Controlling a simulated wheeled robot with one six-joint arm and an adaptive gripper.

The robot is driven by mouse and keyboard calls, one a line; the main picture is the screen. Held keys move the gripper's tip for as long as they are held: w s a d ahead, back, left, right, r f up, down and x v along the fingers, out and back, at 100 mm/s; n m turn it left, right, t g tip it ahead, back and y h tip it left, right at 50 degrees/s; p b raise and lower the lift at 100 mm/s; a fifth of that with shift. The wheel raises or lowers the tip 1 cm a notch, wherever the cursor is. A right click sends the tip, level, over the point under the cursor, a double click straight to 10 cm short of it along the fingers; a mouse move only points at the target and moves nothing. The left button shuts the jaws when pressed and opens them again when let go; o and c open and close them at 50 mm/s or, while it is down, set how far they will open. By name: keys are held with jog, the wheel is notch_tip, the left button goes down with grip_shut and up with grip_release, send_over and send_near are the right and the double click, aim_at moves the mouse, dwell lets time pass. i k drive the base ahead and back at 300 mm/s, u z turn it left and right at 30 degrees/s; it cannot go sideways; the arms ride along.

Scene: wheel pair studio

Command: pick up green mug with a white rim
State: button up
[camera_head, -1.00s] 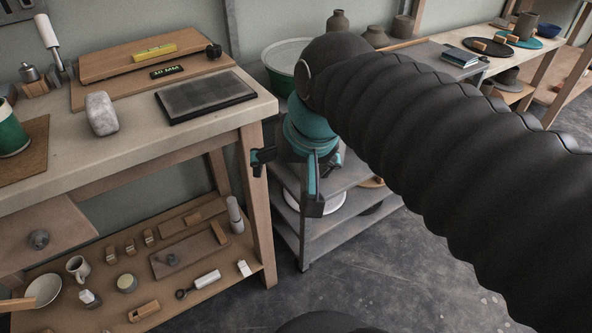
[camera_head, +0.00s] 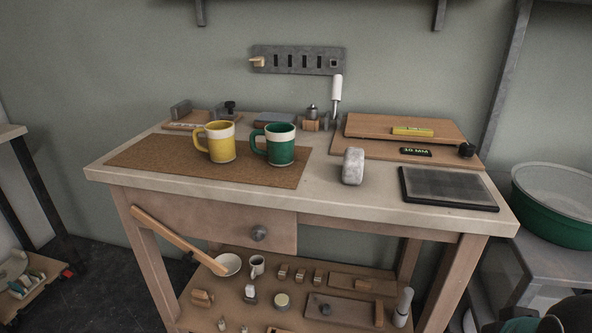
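The green mug with a white rim (camera_head: 280,146) stands upright on a brown mat (camera_head: 200,174) on the workbench. Its handle points left. A yellow mug with a white rim (camera_head: 220,143) stands upright just left of it, also with its handle to the left. The two mugs are close together, with the green handle near the yellow body. My gripper's fingers do not show; only dark and teal parts of my arm show at the bottom right corner, well away from the mugs.
Right of the mat stand a whitish block (camera_head: 352,167), a dark framed slab (camera_head: 447,188) and wooden boards (camera_head: 372,128). Behind the mugs are small tools and a white-handled tool (camera_head: 336,95). A wooden handle (camera_head: 180,240) slants below the bench front. A green basin (camera_head: 553,210) stands at right.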

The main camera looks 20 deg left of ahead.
aim_at(280, 137)
jog(key=u, duration=1.2)
